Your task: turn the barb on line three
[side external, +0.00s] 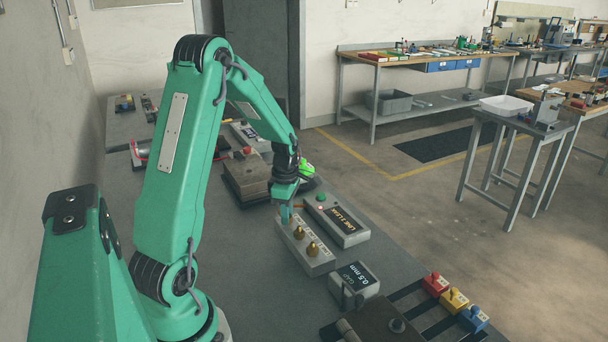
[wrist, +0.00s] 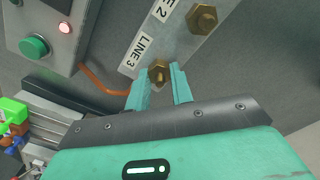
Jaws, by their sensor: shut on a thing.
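A grey manifold block (side external: 322,267) stands on the bench and carries brass barbs in a row. In the wrist view, the brass hex barb (wrist: 159,71) beside the "LINE 3" label (wrist: 138,50) sits between the teal fingertips of my gripper (wrist: 160,88). My gripper is shut on this barb. A second brass barb (wrist: 202,18) is beside the "LINE 2" label (wrist: 163,10), clear of the fingers. In the side view, my gripper (side external: 285,217) points down at the block's far end and hides the barb there. Two other brass barbs (side external: 313,249) stand free.
A display box (side external: 340,222) reading "LINE 3 LEAK", with a green button (side external: 321,197) and lit red lamp, stands close beside the block. A "GAP 0.5 mm" box (side external: 355,280) is nearer. Red, yellow and blue blocks (side external: 454,299) stand right. An orange tube (wrist: 100,83) runs near the barb.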

